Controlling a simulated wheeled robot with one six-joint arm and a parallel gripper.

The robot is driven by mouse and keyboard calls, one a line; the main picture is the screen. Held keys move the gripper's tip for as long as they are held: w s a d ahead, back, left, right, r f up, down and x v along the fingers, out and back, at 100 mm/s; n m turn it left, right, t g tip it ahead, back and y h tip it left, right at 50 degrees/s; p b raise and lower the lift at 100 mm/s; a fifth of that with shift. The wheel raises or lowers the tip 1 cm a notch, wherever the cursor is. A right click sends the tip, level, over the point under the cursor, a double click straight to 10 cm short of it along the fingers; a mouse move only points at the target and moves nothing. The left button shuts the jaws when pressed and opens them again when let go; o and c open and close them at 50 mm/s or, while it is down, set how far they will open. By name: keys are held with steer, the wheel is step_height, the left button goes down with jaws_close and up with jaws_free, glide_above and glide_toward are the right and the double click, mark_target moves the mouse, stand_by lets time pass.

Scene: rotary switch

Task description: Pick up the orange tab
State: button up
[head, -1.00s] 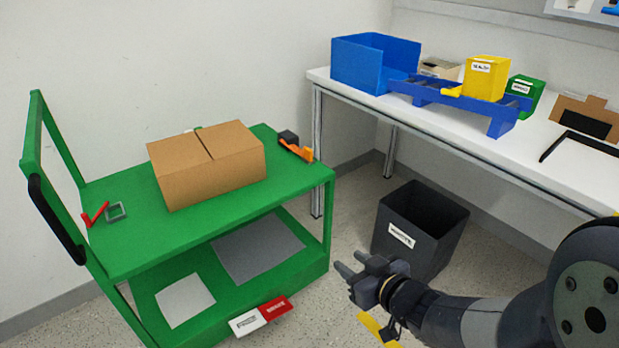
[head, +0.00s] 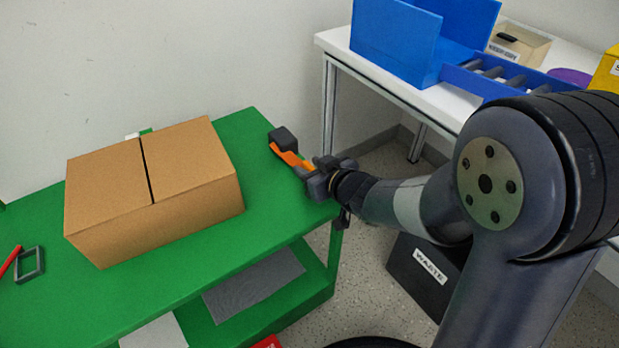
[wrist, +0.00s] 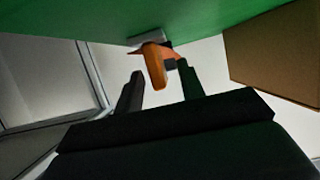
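The orange tab (head: 288,155) lies at the right edge of the green cart top, with a dark block (head: 283,140) at its far end. My gripper (head: 311,172) is at the tab's near end, just over the cart's edge. In the wrist view the orange tab (wrist: 155,65) shows between the two fingertips of my gripper (wrist: 162,78). The fingers are apart, with visible gaps beside the tab, so my gripper is open. In the head view my gripper hides the tab's near end.
A cardboard box (head: 150,190) stands on the green cart (head: 225,245), left of the tab. A grey frame (head: 29,264) lies at the far left. A white table (head: 345,45) with a blue bin (head: 395,40) is behind, and a dark waste bin (head: 425,275) is on the floor.

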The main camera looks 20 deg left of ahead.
steer(key=shift+w+a+f, duration=0.15)
steer(key=shift+a, duration=0.15)
jaws_close()
stand_by(0.3)
